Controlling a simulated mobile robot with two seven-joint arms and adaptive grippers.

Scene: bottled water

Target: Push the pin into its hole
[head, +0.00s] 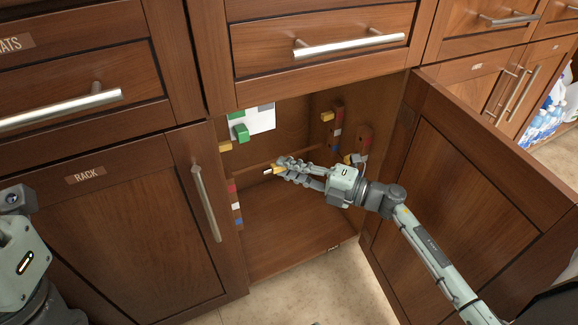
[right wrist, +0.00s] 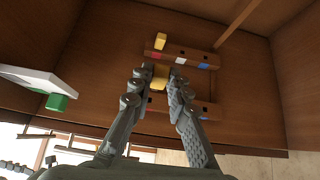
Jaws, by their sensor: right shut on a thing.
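My right gripper (head: 283,169) reaches into the open cabinet and is shut on a yellow pin (head: 276,169). In the right wrist view the yellow pin (right wrist: 160,77) sits between the fingertips (right wrist: 161,80), in front of a wooden strip (right wrist: 190,60) with coloured marks. In the head view it points left, towards the left wall strip (head: 235,203) with red, white and blue marks, with a visible gap between. The pin's hole is not clearly visible. Only part of my left arm shows at the left edge; its gripper is out of view.
A white panel with a green block (head: 240,133) is at the cabinet's upper left. Other yellow pins sit on the left wall (head: 225,146) and a right wall strip (head: 327,117). The open door (head: 480,190) stands at the right. The cabinet floor (head: 295,240) is clear.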

